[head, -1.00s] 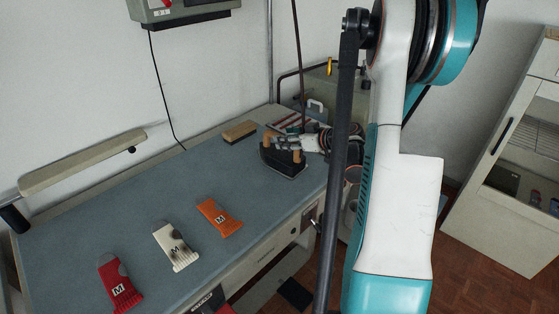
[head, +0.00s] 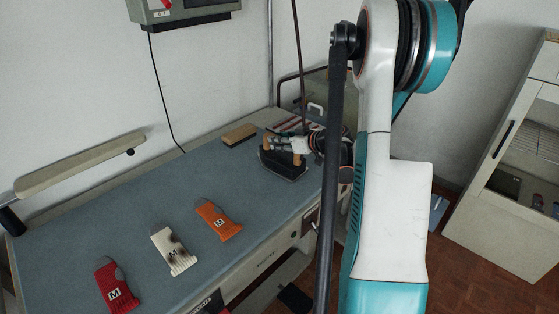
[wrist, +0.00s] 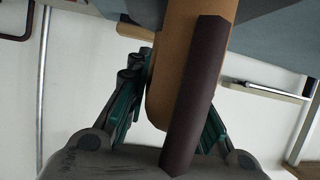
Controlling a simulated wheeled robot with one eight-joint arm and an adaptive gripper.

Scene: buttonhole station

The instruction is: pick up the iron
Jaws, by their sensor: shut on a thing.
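The iron (head: 284,168) has a dark, pointed base and a tan wooden handle. In the head view it is at the far right end of the blue-grey worktop (head: 130,225); I cannot tell whether its base touches the surface. My gripper (head: 290,146) is at the handle, coming from the right, and is shut on it. In the wrist view the tan handle (wrist: 185,65) passes between the teal-and-black fingers of my gripper (wrist: 172,95). A dark maroon bar crosses in front of the handle and hides part of the right finger.
A wooden block (head: 239,134) lies behind the iron. A padded beige arm (head: 80,165) is at the left. A white cabinet (head: 500,225) stands at right.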

